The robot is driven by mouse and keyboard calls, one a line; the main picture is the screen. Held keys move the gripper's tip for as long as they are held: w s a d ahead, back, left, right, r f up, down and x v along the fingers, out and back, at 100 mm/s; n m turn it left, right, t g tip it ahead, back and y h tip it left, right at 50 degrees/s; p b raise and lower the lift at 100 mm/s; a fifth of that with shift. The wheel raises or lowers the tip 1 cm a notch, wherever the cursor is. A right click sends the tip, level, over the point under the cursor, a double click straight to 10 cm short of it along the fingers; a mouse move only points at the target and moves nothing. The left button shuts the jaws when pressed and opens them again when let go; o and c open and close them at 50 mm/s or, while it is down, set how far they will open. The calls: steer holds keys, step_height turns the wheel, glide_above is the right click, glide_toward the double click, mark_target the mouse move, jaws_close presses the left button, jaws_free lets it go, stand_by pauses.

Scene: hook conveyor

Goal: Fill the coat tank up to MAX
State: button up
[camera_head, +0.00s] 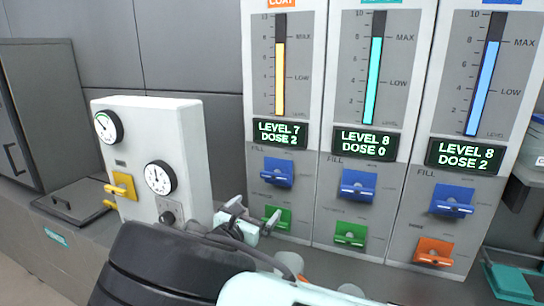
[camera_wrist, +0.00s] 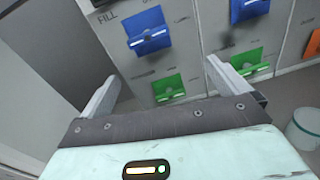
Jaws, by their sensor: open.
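The coat tank panel (camera_head: 258,135) is the leftmost of three, under an orange COAT label. Its yellow level bar (camera_head: 280,80) tops out slightly below the MAX mark, and its display (camera_head: 280,133) reads LEVEL 7, DOSE 2. Its blue FILL lever (camera_head: 277,172) sits above a green lever (camera_head: 278,218). In the wrist view, the blue lever (camera_wrist: 148,30) is beyond and above my fingers, and the green lever (camera_wrist: 168,88) shows between them. My gripper (camera_head: 255,214) is open and empty in front of the coat panel's lower part; it also shows in the wrist view (camera_wrist: 162,78).
The middle panel (camera_head: 325,140) reads LEVEL 8, DOSE 0; the right panel (camera_head: 400,180) reads LEVEL 8, DOSE 2. A white box with gauges (camera_head: 185,130) and a yellow lever (camera_head: 121,186) stands left of my gripper. A pale bucket (camera_wrist: 305,128) is at right.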

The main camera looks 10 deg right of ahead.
mark_target(274, 177)
steer(key=w+d+p, duration=0.2)
steer(key=w, duration=0.2)
steer(key=w+d+n+p, duration=0.1)
steer(key=w+d+p, duration=0.2)
steer(key=w, duration=0.2)
steer(key=w+d+r+n+t+p, duration=0.1)
steer(key=w+d+p, duration=0.2)
steer(key=w, duration=0.1)
steer(key=shift+w+d+y, duration=0.1)
steer(key=shift+w+y, duration=0.25)
steer(key=shift+y, duration=0.05)
steer(key=shift+n, duration=0.3)
steer(key=c, duration=0.7)
